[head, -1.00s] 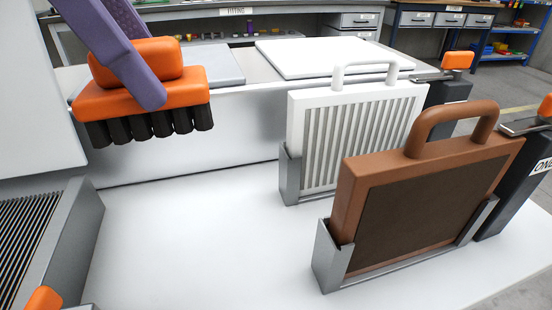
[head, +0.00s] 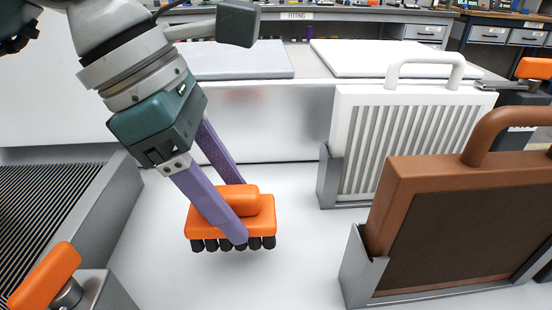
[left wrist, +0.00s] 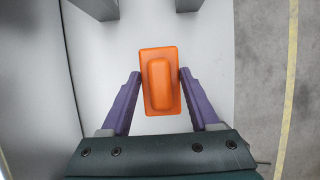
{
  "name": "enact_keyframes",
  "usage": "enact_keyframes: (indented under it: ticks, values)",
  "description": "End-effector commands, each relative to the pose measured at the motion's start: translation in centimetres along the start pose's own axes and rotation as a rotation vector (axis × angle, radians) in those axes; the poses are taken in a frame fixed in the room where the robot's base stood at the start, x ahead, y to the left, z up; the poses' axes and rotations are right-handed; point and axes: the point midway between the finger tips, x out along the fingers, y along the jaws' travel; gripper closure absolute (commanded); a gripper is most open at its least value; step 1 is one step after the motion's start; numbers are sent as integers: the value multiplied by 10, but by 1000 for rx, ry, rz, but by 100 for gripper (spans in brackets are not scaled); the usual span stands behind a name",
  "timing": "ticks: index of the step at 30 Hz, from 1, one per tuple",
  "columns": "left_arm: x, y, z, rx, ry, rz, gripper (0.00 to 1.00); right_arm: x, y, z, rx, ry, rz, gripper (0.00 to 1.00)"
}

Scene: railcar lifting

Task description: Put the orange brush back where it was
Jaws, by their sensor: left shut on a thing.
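The orange brush (head: 262,207) has an orange block with a raised grip and black bristle tufts underneath. My left gripper (head: 238,215) is shut on it, with a purple finger on each side. The bristles point down over the white surface; I cannot tell whether they touch it. In the left wrist view the brush (left wrist: 160,80) sits between the two purple fingertips (left wrist: 160,77). My right gripper cannot be made out.
A white ribbed filter (head: 405,140) and a brown framed filter (head: 450,220) stand in grey holders to the right. A grey grated unit (head: 100,180) and an orange handle (head: 45,275) are at left. The white surface (head: 270,285) around the brush is mostly clear.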

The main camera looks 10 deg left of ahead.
Motion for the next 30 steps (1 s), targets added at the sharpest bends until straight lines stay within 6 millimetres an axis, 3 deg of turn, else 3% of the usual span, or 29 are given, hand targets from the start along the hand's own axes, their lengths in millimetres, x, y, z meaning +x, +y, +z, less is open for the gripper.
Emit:
enact_keyframes:
  ticks: [9, 20, 21, 28, 30]
  values:
    - [38, -1, -16, 0, -1, -2, 99, 6, 1, 2, -2, -1, 3, 53]
    - [43, 0, -18, 1, 0, 0, 99, 11, 2, 4, -7, -2, 8, 53]
    - [41, 0, -17, 0, 0, -1, 34, 9, 2, 4, -7, -2, 8, 53]
    - [41, 0, -17, 0, 0, -1, 8, 9, 2, 4, -6, -2, 7, 53]
    - [41, 0, -17, 0, 0, -1, 8, 9, 2, 4, -6, -2, 7, 53]
